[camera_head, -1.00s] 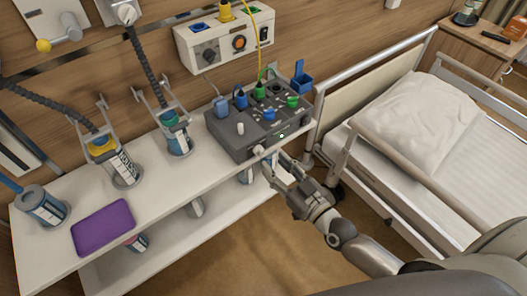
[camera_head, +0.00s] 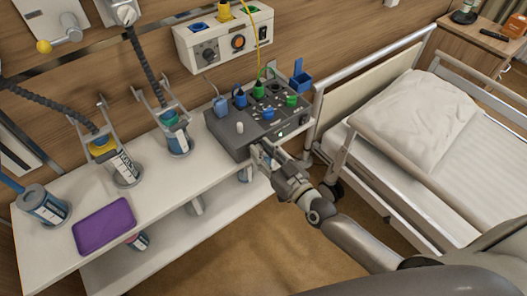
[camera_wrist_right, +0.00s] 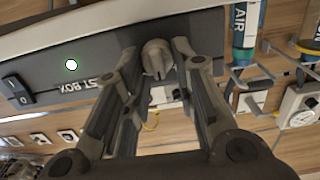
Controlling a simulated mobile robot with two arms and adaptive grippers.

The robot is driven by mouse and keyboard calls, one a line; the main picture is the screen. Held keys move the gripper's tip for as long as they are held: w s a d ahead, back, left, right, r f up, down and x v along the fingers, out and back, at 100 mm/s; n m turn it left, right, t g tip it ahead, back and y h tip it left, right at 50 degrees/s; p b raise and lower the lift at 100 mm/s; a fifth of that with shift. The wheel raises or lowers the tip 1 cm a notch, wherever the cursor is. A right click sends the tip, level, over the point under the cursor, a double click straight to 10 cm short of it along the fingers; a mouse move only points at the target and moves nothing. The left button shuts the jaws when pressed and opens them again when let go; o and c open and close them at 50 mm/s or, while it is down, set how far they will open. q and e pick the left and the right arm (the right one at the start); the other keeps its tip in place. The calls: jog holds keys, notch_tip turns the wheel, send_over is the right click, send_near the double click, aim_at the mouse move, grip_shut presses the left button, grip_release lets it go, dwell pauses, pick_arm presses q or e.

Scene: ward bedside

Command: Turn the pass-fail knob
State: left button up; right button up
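The dark grey test box (camera_head: 228,135) stands on the white shelf, its front face towards my right arm. In the right wrist view the grey pass-fail knob (camera_wrist_right: 157,60) sticks out from the box's front face (camera_wrist_right: 215,45). My right gripper (camera_wrist_right: 156,52) is open, with one finger on each side of the knob and small gaps visible beside it. In the head view my right gripper (camera_head: 258,150) is at the box's front and hides the knob. My left gripper is not in view.
A lit green indicator (camera_wrist_right: 71,65) and a rocker switch (camera_wrist_right: 16,90) share the box's front face. A purple tray (camera_head: 104,226) lies on the shelf. The bed rail (camera_head: 375,62) is close on the right.

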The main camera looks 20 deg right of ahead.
jog(key=shift+c, duration=0.9)
jog(key=shift+m, duration=0.3)
jog(key=m, duration=0.8)
jog(key=shift+w+d+f+b, duration=0.15)
jog(key=shift+d+b, duration=0.2)
jog(key=shift+m, duration=0.3)
jog(key=o, duration=0.8)
